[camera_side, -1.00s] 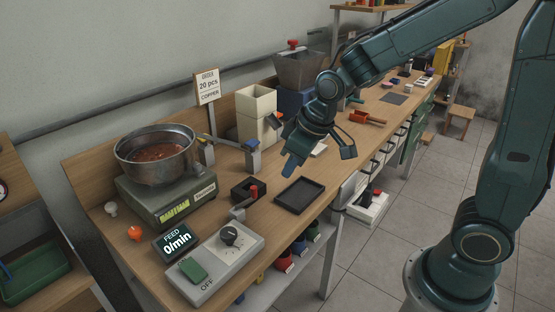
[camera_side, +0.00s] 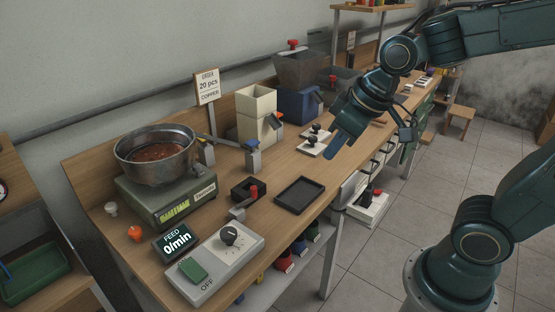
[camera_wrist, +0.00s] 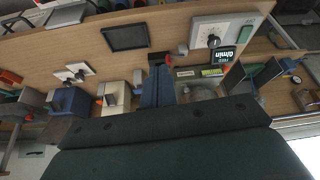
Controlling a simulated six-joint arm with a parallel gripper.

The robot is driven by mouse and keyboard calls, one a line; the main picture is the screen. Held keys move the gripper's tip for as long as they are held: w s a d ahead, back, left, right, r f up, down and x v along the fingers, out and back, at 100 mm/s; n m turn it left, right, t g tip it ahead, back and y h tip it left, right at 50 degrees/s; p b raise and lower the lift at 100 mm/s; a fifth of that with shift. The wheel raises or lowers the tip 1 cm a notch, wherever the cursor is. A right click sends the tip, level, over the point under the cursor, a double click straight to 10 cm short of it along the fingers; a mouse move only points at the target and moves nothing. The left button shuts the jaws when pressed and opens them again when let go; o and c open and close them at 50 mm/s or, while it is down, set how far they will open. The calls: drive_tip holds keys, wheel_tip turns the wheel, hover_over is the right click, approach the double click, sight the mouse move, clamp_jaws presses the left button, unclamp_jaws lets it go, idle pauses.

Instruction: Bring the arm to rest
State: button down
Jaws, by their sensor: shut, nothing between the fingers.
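My gripper (camera_side: 336,146) is shut and empty. It hangs in the air over the right part of the wooden bench (camera_side: 240,215), pointing down and to the left, apart from the things below. In the wrist view its blue fingers (camera_wrist: 158,88) are together above the bench. My arm reaches in from the upper right in the side view.
A metal bowl (camera_side: 157,153) with copper-coloured pieces stands on a green scale (camera_side: 167,198). A control box (camera_side: 214,262) with a knob, a black tray (camera_side: 299,194), a cream hopper (camera_side: 257,110) and a blue hopper (camera_side: 297,105) also stand on the bench.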

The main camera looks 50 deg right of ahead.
drive_tip(key=s+d+r+m, duration=0.1)
drive_tip(key=s+r, duration=0.1)
drive_tip(key=s, duration=0.7)
drive_tip(key=shift+s+d+r+t, duration=0.15)
drive_tip(key=shift+s+r+t, duration=0.15)
drive_tip(key=shift+s+r, duration=0.1)
drive_tip(key=c, duration=2)
unclamp_jaws()
drive_tip(key=o, duration=0.6)
drive_tip(key=shift+w+r, duration=0.1)
drive_tip(key=shift+w, duration=0.15)
drive_tip(key=w+a+r+n+g, duration=0.1)
drive_tip(key=w+g, duration=0.1)
drive_tip(key=w, duration=0.5)
drive_tip(key=w+a+r+g, duration=0.1)
drive_tip(key=w, duration=0.7)
drive_tip(key=w+f+g, duration=0.1)
drive_tip(key=w+f, duration=0.1)
drive_tip(key=w, duration=0.2)
drive_tip(key=w+a+f, duration=0.1)
drive_tip(key=w+f, duration=0.2)
drive_tip(key=w, duration=0.1)
drive_tip(key=w+a+f+n+g, duration=0.1)
drive_tip(key=w+f, duration=0.2)
drive_tip(key=w, duration=0.2)
drive_tip(key=shift+w+f+g, duration=0.1)
drive_tip(key=shift+f+g, duration=0.05)
drive_tip(key=shift+g, duration=0.15)
